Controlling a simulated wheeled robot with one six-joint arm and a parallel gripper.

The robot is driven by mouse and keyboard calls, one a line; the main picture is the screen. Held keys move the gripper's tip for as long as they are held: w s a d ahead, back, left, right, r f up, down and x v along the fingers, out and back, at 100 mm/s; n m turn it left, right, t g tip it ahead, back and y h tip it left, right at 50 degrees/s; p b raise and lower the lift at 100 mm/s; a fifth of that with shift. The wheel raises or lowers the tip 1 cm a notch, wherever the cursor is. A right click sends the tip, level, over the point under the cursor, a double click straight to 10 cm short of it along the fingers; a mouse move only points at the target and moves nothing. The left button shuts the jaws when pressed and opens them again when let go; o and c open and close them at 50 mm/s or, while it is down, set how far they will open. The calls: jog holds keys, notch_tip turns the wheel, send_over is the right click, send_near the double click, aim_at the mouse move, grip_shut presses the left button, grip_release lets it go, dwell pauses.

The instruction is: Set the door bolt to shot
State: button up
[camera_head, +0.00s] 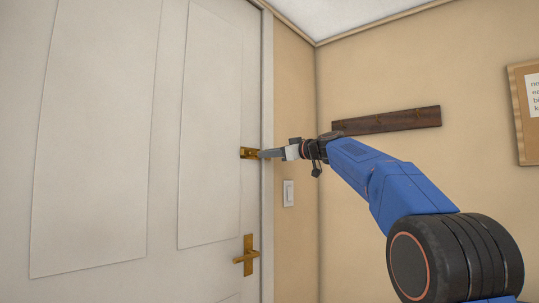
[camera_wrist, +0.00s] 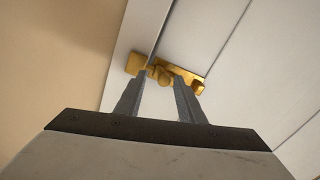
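The brass door bolt (camera_head: 247,153) is mounted on the white door (camera_head: 100,130) near its right edge, above the handle. In the wrist view the bolt (camera_wrist: 197,84) lies on the door side, with a brass keeper (camera_wrist: 134,62) on the frame at left. A rounded brass knob (camera_wrist: 164,77) shows between my fingertips. My gripper (camera_wrist: 162,75) is open, its two fingers apart on either side of the knob. Whether they touch it, I cannot tell. In the head view my gripper (camera_head: 266,154) reaches the bolt from the right. Whether the bar enters the keeper is unclear.
A brass lever handle (camera_head: 246,257) sits lower on the door. The white door frame (camera_head: 267,200) and a light switch (camera_head: 288,193) are to its right. A dark wooden rail (camera_head: 388,120) and a framed notice (camera_head: 525,110) hang on the tan wall.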

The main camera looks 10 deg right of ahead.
jog(key=v, duration=1.7)
jog(key=shift+s, duration=0.15)
jog(key=s+a+f+m+g+h, duration=0.25)
jog(key=s+f, duration=0.35)
jog(key=f, duration=0.3)
jog(key=s+a+f+m+g+h, duration=0.1)
jog(key=s+a+f, duration=0.35)
jog(key=f, duration=0.55)
jog(key=s+a+f+m+g+h, duration=0.1)
jog(key=s+a+f+m+g, duration=0.15)
jog(key=s+f, duration=0.5)
jog(key=s+d+f+m+g+h, duration=0.1)
jog(key=s+f+h, duration=0.1)
jog(key=s+f, duration=0.6)
jog(key=s+d+f+m+g+h, duration=0.1)
jog(key=s+f, duration=0.6)
jog(key=f, duration=0.7)
jog(key=s+d+f+m+g+h, duration=0.1)
jog(key=s+d+f+m+h, duration=0.1)
jog(key=s+f, duration=0.6)
notch_tip(320, 180, down, 3)
jog(key=shift+s+f+g+h, duration=0.1)
jog(key=shift+s+g+h, duration=0.3)
jog(key=shift+h, duration=0.15)
